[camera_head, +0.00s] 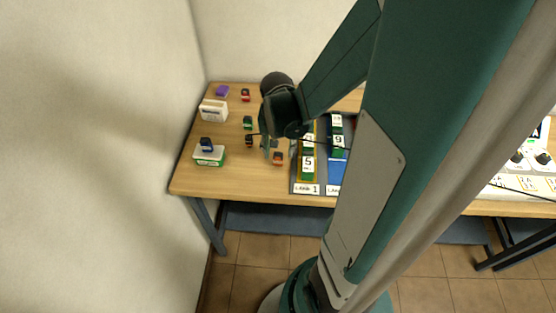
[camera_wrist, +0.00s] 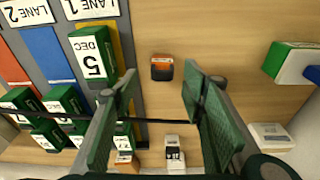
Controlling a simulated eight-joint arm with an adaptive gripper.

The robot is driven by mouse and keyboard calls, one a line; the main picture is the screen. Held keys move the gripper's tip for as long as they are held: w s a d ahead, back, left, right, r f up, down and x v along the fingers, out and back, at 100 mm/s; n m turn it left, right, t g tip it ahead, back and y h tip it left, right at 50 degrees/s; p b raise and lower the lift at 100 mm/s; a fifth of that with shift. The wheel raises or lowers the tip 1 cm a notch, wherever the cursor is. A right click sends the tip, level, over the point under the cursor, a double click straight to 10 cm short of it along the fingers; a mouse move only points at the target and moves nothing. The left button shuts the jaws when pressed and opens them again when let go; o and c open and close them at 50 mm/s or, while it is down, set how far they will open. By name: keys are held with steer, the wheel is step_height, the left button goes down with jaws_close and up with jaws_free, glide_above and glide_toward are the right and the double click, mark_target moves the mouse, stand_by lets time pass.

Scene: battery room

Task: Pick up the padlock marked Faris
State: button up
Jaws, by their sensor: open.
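Several small padlock-like blocks lie on the wooden table; no name on them is legible, so I cannot tell which is marked Faris. An orange and black one (camera_head: 277,158) lies just left of the lane boards; it also shows in the wrist view (camera_wrist: 162,68), framed between my fingertips but apart from them. A dark red one (camera_head: 249,140) and a green one (camera_head: 247,122) lie further left. A red one (camera_head: 245,95) is at the back. A blue one (camera_head: 207,143) sits on a green and white box (camera_head: 209,157). My gripper (camera_head: 268,145) is open and empty above the table; its fingers show in the wrist view (camera_wrist: 161,88).
Lane boards (camera_head: 305,188) with green numbered blocks (camera_head: 308,165) stand right of my gripper, close to one finger. A cream box (camera_head: 213,110) and a purple block (camera_head: 222,91) are at the back left. My arm hides the table's middle. Bare table shows at the front left.

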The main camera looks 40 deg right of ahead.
mark_target(278, 154)
steer(key=shift+f, duration=0.15)
steer(key=shift+w+d+f+b, duration=0.1)
steer(key=shift+w+f+b, duration=0.1)
steer(key=shift+f, duration=0.6)
steer(key=shift+w+a+f+b, duration=0.1)
steer(key=shift+f+b, duration=0.05)
steer(key=shift+f, duration=0.7)
steer(key=shift+w+d+f+b, duration=0.1)
steer(key=shift+f+b, duration=0.1)
steer(key=shift+f, duration=0.6)
steer(key=c, duration=1)
